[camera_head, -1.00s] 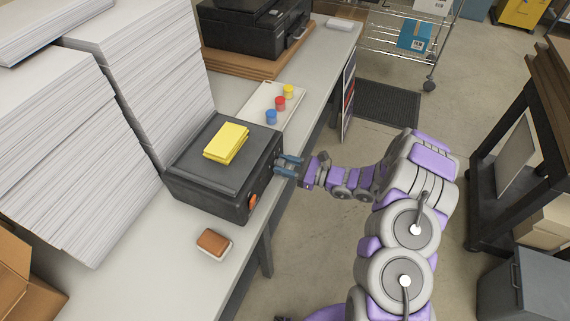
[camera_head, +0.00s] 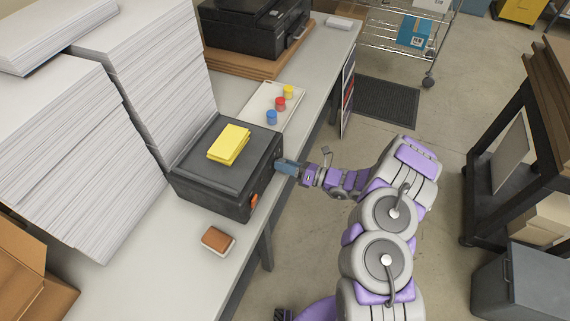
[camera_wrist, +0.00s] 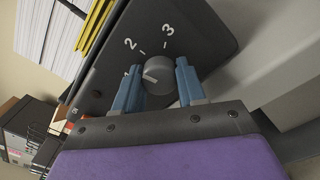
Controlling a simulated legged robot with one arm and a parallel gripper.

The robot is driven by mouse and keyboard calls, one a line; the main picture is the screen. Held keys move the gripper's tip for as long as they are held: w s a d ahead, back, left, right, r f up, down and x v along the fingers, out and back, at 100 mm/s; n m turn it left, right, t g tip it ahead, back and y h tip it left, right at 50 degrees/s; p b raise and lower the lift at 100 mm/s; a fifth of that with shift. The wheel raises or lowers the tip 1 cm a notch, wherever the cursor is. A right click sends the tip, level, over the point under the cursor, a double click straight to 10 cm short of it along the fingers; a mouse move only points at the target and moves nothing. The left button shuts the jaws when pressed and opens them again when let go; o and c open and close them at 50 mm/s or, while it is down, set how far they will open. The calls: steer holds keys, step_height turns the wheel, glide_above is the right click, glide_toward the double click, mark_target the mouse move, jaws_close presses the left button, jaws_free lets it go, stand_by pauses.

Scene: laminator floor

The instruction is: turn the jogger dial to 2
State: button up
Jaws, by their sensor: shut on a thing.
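The jogger (camera_head: 212,194) is a dark box on the bench, with its dial on the face towards my arm. In the wrist view the round grey dial (camera_wrist: 160,74) sits between the two blue fingers of my gripper (camera_wrist: 159,85), which is shut on it. Numbers 2 and 3 show on the panel above the dial; the 1 at the left is partly hidden by a finger. The dial's light pointer mark points left, towards the 1. In the head view my gripper (camera_head: 286,167) is at the jogger's face and hides the dial.
A yellow pad (camera_head: 229,144) lies on the jogger, and an orange switch (camera_head: 254,200) is on its face. A white tray (camera_head: 262,98) holds blue, red and yellow pieces. Tall paper stacks (camera_head: 150,75) stand at left. A brown-topped block (camera_head: 217,239) lies in front.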

steer(key=shift+w+m, duration=0.15)
steer(key=shift+m, duration=1.05)
steer(key=shift+d, duration=0.1)
steer(key=o, duration=1.1)
steer(key=shift+c, duration=0.2)
steer(key=p+v, duration=0.2)
steer(key=v, duration=1.5)
steer(key=shift+d, duration=0.15)
steer(key=shift+f, duration=0.15)
